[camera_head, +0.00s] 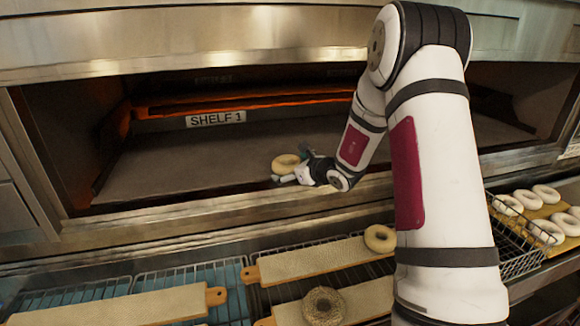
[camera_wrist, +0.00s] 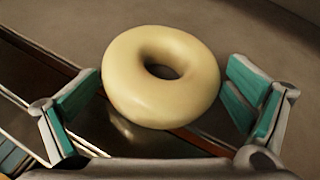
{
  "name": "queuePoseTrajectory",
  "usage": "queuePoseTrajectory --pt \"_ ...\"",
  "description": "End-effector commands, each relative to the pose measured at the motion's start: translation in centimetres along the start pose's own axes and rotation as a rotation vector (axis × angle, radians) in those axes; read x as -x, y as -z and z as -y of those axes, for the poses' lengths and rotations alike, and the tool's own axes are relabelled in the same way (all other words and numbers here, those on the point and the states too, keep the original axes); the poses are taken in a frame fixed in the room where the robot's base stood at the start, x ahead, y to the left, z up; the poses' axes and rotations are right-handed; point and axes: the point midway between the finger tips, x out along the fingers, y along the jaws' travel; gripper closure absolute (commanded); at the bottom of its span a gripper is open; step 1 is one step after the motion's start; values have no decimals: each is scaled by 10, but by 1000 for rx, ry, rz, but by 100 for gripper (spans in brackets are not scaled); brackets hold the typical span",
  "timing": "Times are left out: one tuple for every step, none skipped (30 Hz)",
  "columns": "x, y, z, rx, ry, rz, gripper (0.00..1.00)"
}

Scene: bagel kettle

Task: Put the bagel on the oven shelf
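A plain pale bagel (camera_head: 286,164) is at the front edge of the oven shelf (camera_head: 190,165), under the "SHELF 1" label. My gripper (camera_head: 291,174) is right at the bagel, reaching in from the right.
Below the oven, a pale bagel (camera_head: 380,238) and a seeded bagel (camera_head: 323,306) lie on wooden boards (camera_head: 310,262) over wire racks. Several white bagels (camera_head: 546,232) lie at the right. The shelf's left part is bare. The oven's metal front lip (camera_head: 200,215) runs below the gripper.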

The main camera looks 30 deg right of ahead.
Motion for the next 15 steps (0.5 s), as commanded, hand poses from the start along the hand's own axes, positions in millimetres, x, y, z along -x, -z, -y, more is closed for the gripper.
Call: queuePoseTrajectory --pt "0 1 0 -1 0 -2 0" --pt "0 1 0 -1 0 -1 0" --pt "0 1 0 -1 0 0 0" --pt "0 0 0 -1 0 0 0" --pt "0 0 0 -1 0 1 0" --pt "0 0 0 -1 1 1 0" --pt "0 0 0 -1 1 2 0" --pt "0 -1 0 -1 1 2 0" --pt "0 -1 0 -1 1 3 0" --pt "0 -1 0 -1 1 3 0" --pt "0 -1 1 -1 1 3 0" --pt "0 -2 1 -1 1 4 0" --pt "0 -2 1 -1 1 4 0" --pt "0 -2 1 -1 1 4 0" --pt "0 -2 1 -1 1 5 0"
